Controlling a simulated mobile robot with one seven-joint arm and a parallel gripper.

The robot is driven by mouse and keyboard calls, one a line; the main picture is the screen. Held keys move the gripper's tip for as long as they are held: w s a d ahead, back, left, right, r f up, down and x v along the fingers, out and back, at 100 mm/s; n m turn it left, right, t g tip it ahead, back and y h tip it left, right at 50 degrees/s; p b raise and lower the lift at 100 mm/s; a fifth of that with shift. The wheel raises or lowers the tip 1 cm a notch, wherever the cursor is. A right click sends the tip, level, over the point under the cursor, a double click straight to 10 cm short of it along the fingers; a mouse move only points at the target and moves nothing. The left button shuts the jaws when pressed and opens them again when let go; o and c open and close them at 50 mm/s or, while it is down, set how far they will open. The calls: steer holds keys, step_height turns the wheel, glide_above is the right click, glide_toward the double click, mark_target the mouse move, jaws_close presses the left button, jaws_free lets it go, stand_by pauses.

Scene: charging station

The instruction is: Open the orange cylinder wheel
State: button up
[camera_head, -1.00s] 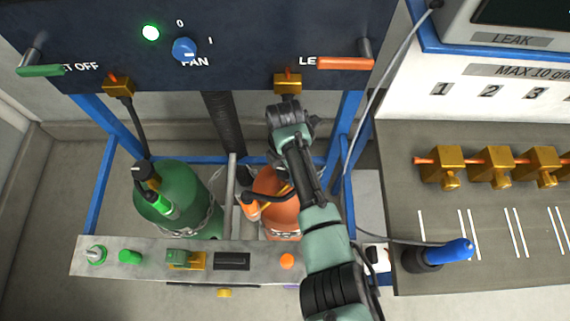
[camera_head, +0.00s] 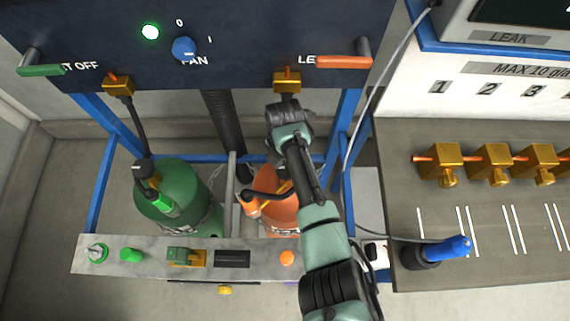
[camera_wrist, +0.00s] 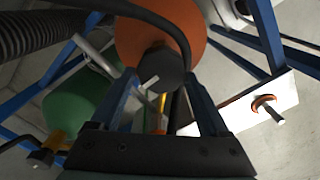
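The orange cylinder (camera_head: 270,190) stands in the blue frame in the head view, partly covered by my arm. An orange valve part (camera_head: 250,207) with a black hose shows at its left side. In the wrist view the orange cylinder (camera_wrist: 195,25) is at the top, with a dark round knob (camera_wrist: 160,75) in front of it. My gripper (camera_wrist: 160,90) is open, its two blue fingers apart, with the knob appearing between or just beyond the tips. Contact cannot be told. In the head view the fingers are hidden by my arm.
A green cylinder (camera_head: 175,195) stands to the left. A grey panel (camera_head: 145,257) with small fittings runs in front of both cylinders. A dark control panel (camera_head: 230,30) is behind. A grey bench (camera_head: 480,230) with brass valves (camera_head: 495,160) is on the right.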

steer(key=shift+o, duration=1.2)
step_height(320, 180, up, 13)
